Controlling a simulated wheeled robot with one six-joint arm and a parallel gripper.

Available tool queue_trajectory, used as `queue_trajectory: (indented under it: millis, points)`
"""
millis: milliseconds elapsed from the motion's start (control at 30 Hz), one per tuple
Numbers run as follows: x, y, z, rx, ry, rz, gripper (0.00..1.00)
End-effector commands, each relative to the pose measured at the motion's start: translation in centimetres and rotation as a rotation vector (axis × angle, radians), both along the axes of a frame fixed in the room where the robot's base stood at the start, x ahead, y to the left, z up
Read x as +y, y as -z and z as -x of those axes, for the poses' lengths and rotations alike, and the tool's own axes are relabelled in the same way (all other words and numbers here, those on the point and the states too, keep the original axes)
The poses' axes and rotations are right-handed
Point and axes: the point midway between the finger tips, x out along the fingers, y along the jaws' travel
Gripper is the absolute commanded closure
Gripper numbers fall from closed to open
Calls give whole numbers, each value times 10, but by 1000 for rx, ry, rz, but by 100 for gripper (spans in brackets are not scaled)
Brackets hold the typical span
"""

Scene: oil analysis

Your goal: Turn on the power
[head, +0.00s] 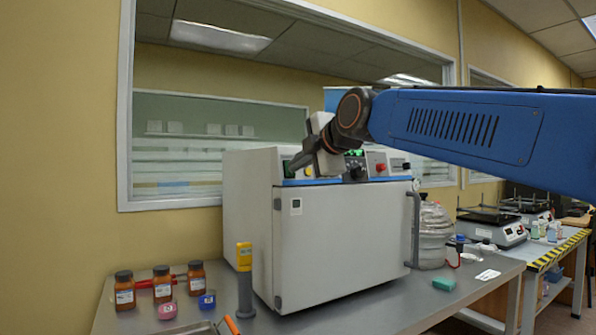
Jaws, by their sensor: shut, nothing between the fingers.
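A large pale grey box-shaped instrument (345,245) stands on the metal bench, its door facing me. Its sloped control panel runs along the top front edge, with a green display (355,153), a black knob (357,173) and a red knob (380,168). The power switch cannot be made out for certain. My gripper (291,168) is shut and empty, its fingers pointing left and down at the left part of the panel. It hides part of the panel. Whether the fingertips touch the panel cannot be told.
Several brown bottles (162,283), small pink and blue jars (167,310) and a yellow-topped grey tool (244,280) stand left of the instrument. A glass vessel (432,240) stands close on its right. A green block (444,284) lies on the bench (400,310). My blue arm reaches in from the right.

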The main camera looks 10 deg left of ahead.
Motion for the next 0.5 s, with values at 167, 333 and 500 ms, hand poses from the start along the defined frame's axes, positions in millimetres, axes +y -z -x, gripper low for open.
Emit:
queue_trajectory:
  millis: [167,333,500]
  points:
    - [0,2,0,4,0,3,100]
    - [-1,2,1,5,0,4,100]
    - [-9,-3,12,5,0,4,100]
